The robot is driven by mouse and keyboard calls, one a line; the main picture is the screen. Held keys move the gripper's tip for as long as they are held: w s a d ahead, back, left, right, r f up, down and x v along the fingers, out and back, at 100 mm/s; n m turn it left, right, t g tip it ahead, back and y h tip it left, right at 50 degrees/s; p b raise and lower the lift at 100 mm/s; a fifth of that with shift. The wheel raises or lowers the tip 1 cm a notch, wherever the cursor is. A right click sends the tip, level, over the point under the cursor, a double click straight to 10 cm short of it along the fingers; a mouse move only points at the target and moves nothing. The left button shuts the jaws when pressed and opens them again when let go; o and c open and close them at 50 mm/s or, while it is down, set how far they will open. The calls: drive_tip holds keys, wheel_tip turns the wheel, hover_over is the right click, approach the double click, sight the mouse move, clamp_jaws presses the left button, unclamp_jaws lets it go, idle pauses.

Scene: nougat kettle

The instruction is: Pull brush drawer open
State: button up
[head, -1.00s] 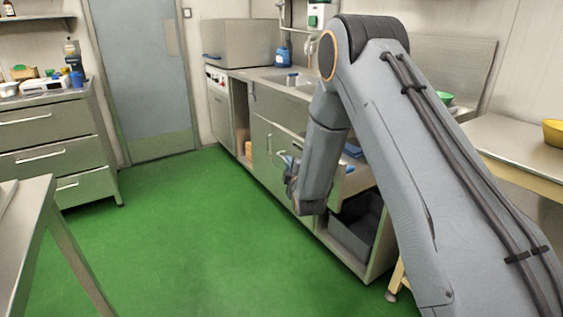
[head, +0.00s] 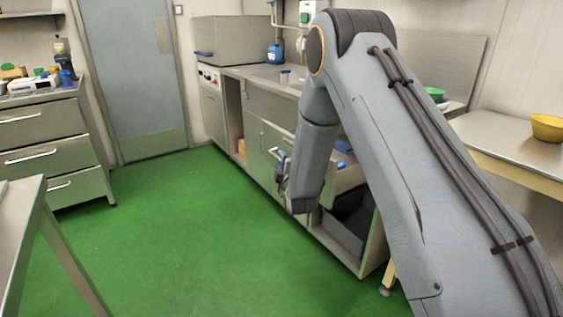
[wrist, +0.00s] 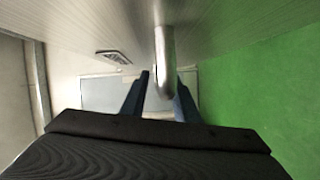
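The drawer (head: 348,178) stands pulled out from the steel counter unit in the head view, partly hidden by my arm. Something blue (head: 343,145) shows inside it; I cannot tell whether it is a brush. In the wrist view, the metal bar handle (wrist: 164,60) of the drawer runs between the two dark blue fingers of my gripper (wrist: 162,84). The right finger is against or very near the bar, and a narrow gap shows at the left finger. My gripper also shows at the drawer's front in the head view (head: 281,163). Its grip is unclear.
A dark bin (head: 350,222) stands in the open bay under the drawer. A bench with a yellow bowl (head: 547,127) is at the right. A drawer cabinet (head: 45,150) and a table corner (head: 22,220) are at the left. The green floor (head: 190,240) between is clear.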

drive_tip(key=s, duration=0.7)
drive_tip(key=shift+d+r, duration=0.3)
drive_tip(key=shift+d, duration=0.15)
drive_tip(key=shift+s, duration=0.1)
